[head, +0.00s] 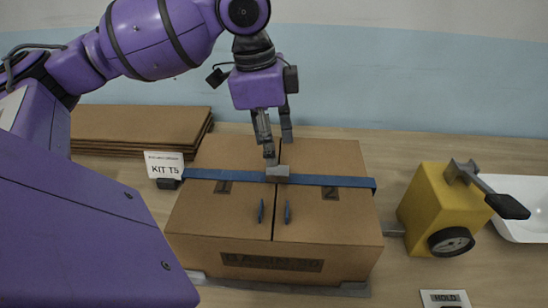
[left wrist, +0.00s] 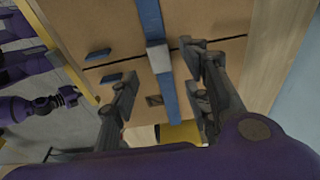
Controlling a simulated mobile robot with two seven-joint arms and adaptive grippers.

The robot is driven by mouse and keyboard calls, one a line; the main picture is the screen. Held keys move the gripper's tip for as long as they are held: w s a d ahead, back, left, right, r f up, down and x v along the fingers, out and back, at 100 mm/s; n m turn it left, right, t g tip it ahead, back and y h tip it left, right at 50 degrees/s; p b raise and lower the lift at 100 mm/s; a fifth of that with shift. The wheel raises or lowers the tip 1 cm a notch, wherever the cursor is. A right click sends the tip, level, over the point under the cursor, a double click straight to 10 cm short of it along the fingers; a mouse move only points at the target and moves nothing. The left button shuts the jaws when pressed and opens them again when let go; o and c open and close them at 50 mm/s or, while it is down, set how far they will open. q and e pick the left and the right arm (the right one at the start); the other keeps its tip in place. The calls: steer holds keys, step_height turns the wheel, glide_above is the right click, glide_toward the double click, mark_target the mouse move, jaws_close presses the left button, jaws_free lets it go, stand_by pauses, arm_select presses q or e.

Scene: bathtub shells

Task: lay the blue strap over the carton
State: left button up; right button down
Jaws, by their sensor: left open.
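The brown carton (head: 205,220) stands on the table with its top flaps meeting at a centre seam. The blue strap (head: 307,179) lies across the carton's top from side to side, with its ends at both side edges. A grey buckle block (head: 277,172) sits on the strap near the seam. My left gripper (head: 278,146) points down just behind the block, open. In the left wrist view the open fingers (left wrist: 160,66) are either side of the strap (left wrist: 150,22) and block (left wrist: 157,56); contact cannot be told. My right gripper (left wrist: 68,97) appears small there, its jaws unclear.
A yellow device (head: 425,205) with a dark-handled lever and black dial stands right of the carton. A white tray (head: 525,222) is at the far right. Flat cardboard sheets (head: 135,125) and a KIT card (head: 164,164) are at the left. A HOLD card (head: 445,299) lies front right.

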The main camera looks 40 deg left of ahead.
arm_select(q)
step_height(320, 180, up, 6)
steer(key=shift+s+a+r, duration=0.15)
steer(key=shift+s+a, duration=0.1)
steer(key=shift+a, duration=0.15)
stand_by(0.4)
